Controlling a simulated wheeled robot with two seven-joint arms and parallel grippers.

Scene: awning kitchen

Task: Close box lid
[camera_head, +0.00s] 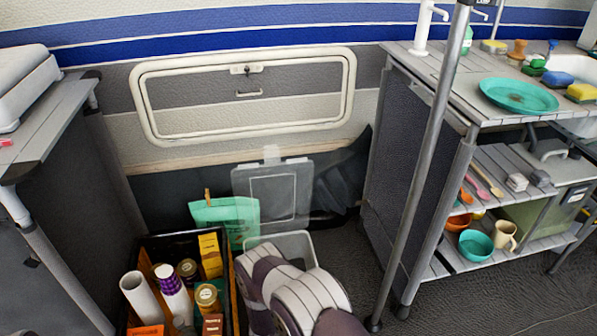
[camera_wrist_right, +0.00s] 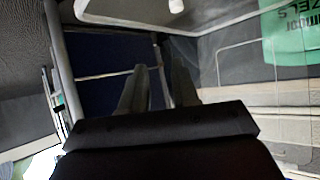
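The grey box (camera_head: 302,242) stands on the floor, its rim partly hidden behind my arm. Its translucent lid (camera_head: 273,192) is open and stands upright at the back of the box, with a pale tab at its top edge. My arm reaches in from the bottom and covers most of the box. My right gripper is hidden behind that arm in the head view. In the right wrist view, the right gripper (camera_wrist_right: 158,88) has its two fingers apart with nothing between them. The clear panel beside it (camera_wrist_right: 250,75) looks like the lid. My left gripper is in neither view.
A black crate (camera_head: 235,290) with jars, bottles and packets stands left of the box. A green bag (camera_head: 228,215) is behind it and shows through the panel in the wrist view (camera_wrist_right: 285,38). A shelf unit (camera_head: 410,170) with a metal pole stands at right, with bare floor before it.

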